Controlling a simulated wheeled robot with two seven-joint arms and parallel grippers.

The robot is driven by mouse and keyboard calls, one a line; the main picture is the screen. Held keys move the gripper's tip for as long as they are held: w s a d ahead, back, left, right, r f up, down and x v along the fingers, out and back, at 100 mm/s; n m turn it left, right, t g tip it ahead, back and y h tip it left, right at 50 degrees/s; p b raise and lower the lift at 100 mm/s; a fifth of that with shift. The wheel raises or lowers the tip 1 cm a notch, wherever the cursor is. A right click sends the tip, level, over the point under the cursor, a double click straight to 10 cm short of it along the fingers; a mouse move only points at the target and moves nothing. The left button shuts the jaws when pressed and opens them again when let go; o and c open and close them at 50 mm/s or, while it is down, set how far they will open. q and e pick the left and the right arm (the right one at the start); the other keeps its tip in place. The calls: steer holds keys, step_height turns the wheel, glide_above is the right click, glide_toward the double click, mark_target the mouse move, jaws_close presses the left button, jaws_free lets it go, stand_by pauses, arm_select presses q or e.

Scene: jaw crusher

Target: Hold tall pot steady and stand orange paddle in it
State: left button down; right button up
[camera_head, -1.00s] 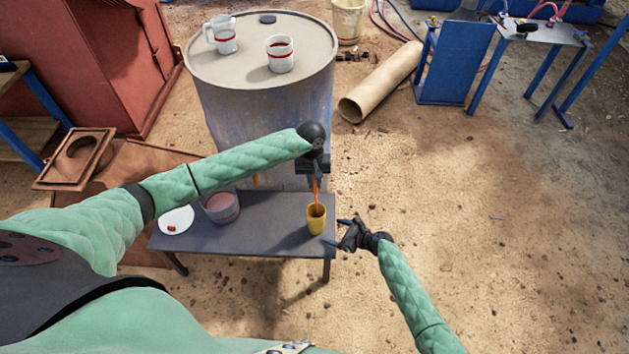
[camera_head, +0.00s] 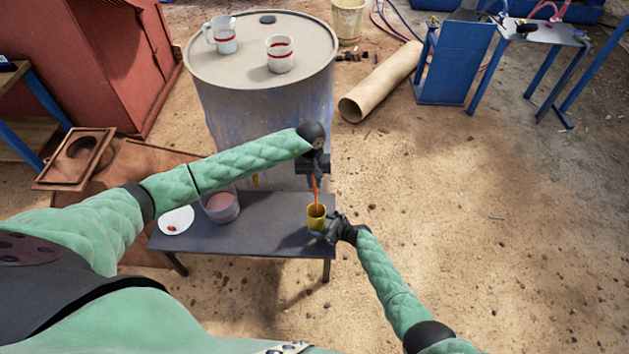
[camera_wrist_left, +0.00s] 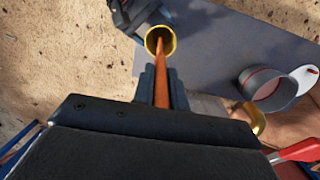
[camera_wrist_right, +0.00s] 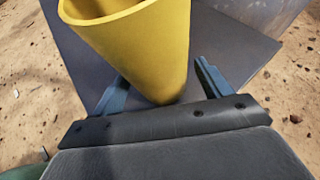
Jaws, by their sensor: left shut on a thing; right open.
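The tall yellow pot (camera_head: 316,219) stands upright near the right end of the dark bench; it also shows in the left wrist view (camera_wrist_left: 152,36) and close up in the right wrist view (camera_wrist_right: 150,45). My left gripper (camera_head: 315,176) is above the pot, shut on the orange paddle (camera_head: 317,195). The paddle points down, and its lower end shows inside the pot's mouth in the left wrist view (camera_wrist_left: 161,60). My right gripper (camera_head: 329,228) is open at the pot's right side, its fingers (camera_wrist_right: 160,85) on either side of the pot's lower part. Whether they touch it I cannot tell.
The bench (camera_head: 262,238) also holds a pinkish pot (camera_head: 221,208) and a white plate (camera_head: 176,220) with small red bits. A large drum (camera_head: 265,110) with two mugs stands behind.

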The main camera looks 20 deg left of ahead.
steer(key=shift+w+a+f, duration=0.1)
steer(key=shift+a+f, duration=0.2)
steer(key=shift+a, duration=0.25)
steer(key=c, duration=0.7)
stand_by(1.4)
